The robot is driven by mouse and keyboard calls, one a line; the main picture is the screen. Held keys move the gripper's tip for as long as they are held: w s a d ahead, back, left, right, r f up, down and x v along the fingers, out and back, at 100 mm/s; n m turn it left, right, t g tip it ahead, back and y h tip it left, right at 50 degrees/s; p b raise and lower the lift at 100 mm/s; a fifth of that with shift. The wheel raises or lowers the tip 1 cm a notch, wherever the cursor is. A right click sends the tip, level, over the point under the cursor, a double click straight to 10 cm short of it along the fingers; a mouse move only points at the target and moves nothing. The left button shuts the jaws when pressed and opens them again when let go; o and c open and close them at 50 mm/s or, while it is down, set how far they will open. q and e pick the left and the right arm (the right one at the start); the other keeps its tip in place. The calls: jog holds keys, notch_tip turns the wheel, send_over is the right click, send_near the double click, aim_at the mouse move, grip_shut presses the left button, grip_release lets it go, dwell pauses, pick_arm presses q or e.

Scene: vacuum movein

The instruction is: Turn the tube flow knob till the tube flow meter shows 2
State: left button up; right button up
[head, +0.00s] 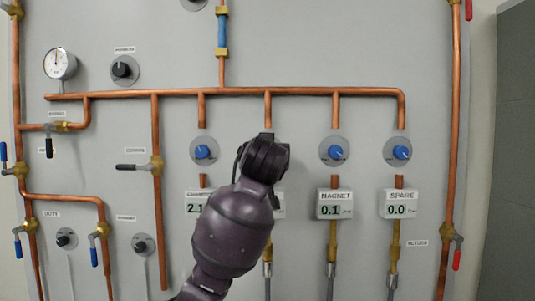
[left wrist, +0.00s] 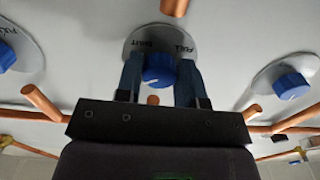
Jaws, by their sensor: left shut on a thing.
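A row of blue knobs runs below the horizontal copper pipe. My left gripper (head: 266,142) is at the second position from the left and covers that knob in the head view. In the left wrist view the gripper's two fingers stand on either side of a blue knob (left wrist: 159,69), shut on it, with a round grey dial plate (left wrist: 143,37) behind. The meter below this knob shows only a sliver of its right edge (head: 280,205); my arm hides its label and reading, so I cannot read the tube flow. My right gripper is not in view.
The far-left meter (head: 197,203) reads 2.1, its label partly hidden. The MAGNET meter (head: 335,204) reads 0.1 and the SPARE meter (head: 398,204) 0.0. Neighbouring blue knobs (head: 204,151) (head: 334,152) stand close on both sides. Copper pipes and valve levers (head: 133,167) project from the panel.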

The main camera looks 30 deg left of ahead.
pick_arm(q)
jog(key=shift+n, duration=1.7)
jog(key=shift+n+p, duration=0.5)
jog(key=shift+n, duration=0.9)
jog(key=shift+r, duration=0.1)
jog(key=o, duration=0.9)
